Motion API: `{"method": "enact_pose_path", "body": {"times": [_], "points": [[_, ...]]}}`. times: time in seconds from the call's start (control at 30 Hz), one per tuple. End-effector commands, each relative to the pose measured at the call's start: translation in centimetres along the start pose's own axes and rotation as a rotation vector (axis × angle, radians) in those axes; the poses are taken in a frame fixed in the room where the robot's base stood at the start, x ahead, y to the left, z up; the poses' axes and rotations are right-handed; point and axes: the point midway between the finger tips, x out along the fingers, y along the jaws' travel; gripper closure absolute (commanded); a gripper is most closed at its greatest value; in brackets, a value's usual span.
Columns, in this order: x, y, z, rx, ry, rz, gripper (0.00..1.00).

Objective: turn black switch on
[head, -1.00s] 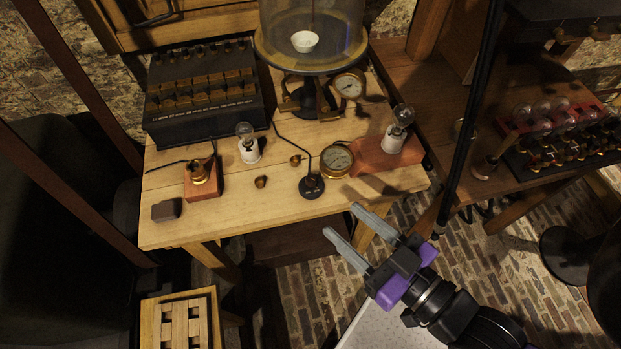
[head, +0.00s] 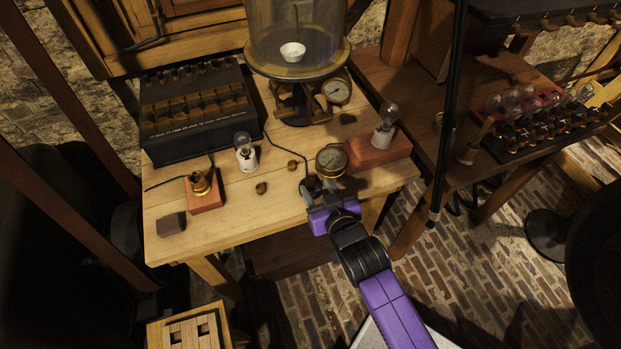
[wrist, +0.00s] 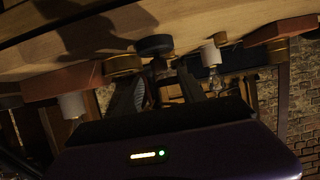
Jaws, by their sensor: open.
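The black switch (head: 312,182) is a small round black piece with a cord, near the front edge of the light wooden table (head: 240,218). In the head view my gripper (head: 327,192) is at that front edge, right by the switch, and its fingers partly cover it. In the wrist view, which is turned upside down, the switch (wrist: 154,45) lies just beyond and between my spread fingers (wrist: 160,82). My gripper is open and holds nothing. Whether a finger touches the switch, and its lever position, I cannot tell.
A brass gauge (head: 331,161) stands close beside the switch. A red-brown block (head: 375,155) with a bulb (head: 386,120) is to the right. Two small brass knobs (head: 262,188), a white-based bulb (head: 245,155) and a block with a brass fitting (head: 203,195) are to the left.

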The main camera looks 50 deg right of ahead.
Motion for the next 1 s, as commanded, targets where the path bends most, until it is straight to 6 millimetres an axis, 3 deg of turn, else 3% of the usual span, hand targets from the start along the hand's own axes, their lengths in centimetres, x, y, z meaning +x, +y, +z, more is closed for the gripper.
{"method": "enact_pose_path", "body": {"times": [0.33, 0.73, 0.77, 1.0], "points": [[4.8, 0.0, -0.2, -0.001, 0.003, 0.000, 0.52], [5.6, 0.0, -0.1, 0.000, 0.002, -0.001, 0.52], [5.6, 0.0, -0.1, 0.000, 0.002, -0.001, 0.54], [5.6, 0.0, -0.1, 0.000, 0.002, -0.001, 1.00]]}}
